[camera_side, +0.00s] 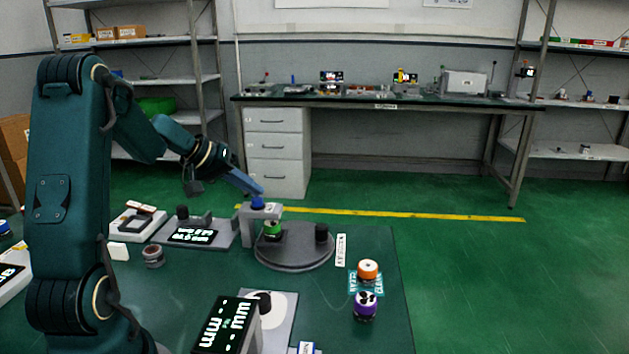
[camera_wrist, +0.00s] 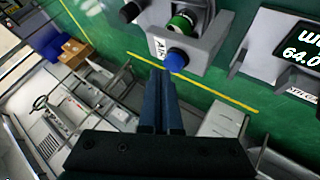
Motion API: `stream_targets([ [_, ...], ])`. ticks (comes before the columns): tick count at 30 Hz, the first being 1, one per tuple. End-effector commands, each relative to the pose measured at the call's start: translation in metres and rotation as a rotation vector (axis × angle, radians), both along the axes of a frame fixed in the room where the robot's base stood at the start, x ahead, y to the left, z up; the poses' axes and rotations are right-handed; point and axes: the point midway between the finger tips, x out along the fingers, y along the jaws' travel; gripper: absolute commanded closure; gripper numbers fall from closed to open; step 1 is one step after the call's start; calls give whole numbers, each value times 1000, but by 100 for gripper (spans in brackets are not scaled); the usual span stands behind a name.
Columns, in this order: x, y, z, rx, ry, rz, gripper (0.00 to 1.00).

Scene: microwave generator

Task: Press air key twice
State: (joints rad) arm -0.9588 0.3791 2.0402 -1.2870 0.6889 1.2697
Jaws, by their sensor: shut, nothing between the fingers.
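The air key is a blue round button (camera_wrist: 176,60) on a grey bracket (camera_wrist: 197,45), with a white label (camera_wrist: 159,46) reading "AIR" beside it in the wrist view. In the side view the blue key (camera_side: 257,202) sits on top of the grey bracket (camera_side: 262,212) at the rim of a round grey base. My gripper (camera_side: 258,191) is shut and empty, its tips right at the blue key. In the wrist view the closed fingers (camera_wrist: 164,78) point at the key and come close to it. I cannot tell whether they touch it.
A display unit (camera_side: 195,234) lies to the left. Orange (camera_side: 368,268) and purple (camera_side: 366,305) parts stand at right.

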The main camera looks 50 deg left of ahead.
Motion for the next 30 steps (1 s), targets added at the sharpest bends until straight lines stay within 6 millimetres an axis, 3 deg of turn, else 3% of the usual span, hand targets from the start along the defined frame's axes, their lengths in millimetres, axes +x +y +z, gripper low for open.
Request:
stream_targets([
  [30, 0, -1, -8, -1, 0, -3, 100],
])
